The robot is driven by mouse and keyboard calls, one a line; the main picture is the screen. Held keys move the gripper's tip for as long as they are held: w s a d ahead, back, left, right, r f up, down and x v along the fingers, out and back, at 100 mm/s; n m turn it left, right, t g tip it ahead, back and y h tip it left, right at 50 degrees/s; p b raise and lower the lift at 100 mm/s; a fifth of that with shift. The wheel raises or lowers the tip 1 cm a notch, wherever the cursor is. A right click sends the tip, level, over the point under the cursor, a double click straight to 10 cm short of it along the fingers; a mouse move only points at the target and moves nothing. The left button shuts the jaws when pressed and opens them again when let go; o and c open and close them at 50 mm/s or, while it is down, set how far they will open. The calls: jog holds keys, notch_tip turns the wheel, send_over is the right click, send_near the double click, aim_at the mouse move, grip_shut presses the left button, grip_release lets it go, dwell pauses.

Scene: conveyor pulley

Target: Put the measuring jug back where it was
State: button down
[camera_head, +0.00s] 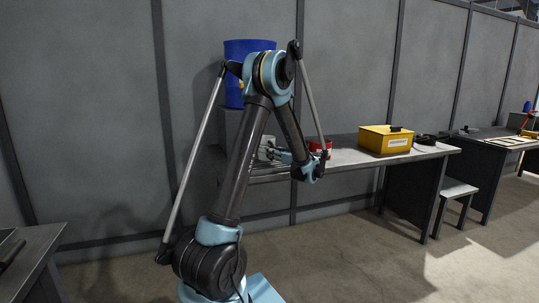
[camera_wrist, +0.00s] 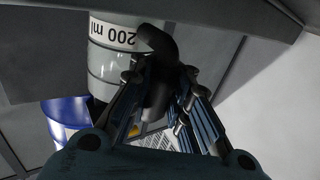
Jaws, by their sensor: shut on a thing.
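The measuring jug (camera_wrist: 112,65) is pale grey-white with dark bands and a "200 ml" mark, and it has a dark handle (camera_wrist: 158,45). In the wrist view, my gripper (camera_wrist: 165,80) has its blue-grey fingers shut around the handle. In the head view, my gripper (camera_head: 278,155) is at the left end of the workbench (camera_head: 345,159). A small pale part of the jug (camera_head: 265,150) shows there, mostly hidden behind my arm. I cannot tell whether the jug touches the bench.
A red object (camera_head: 318,145) lies close right of my gripper. A yellow box (camera_head: 385,139) with a white label and a dark coil (camera_head: 425,139) are farther right. A blue barrel (camera_head: 235,92) stands behind my arm by the grey wall. A stool (camera_head: 457,189) stands right of the bench.

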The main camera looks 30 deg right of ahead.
jog(key=c, duration=1.5)
grip_release()
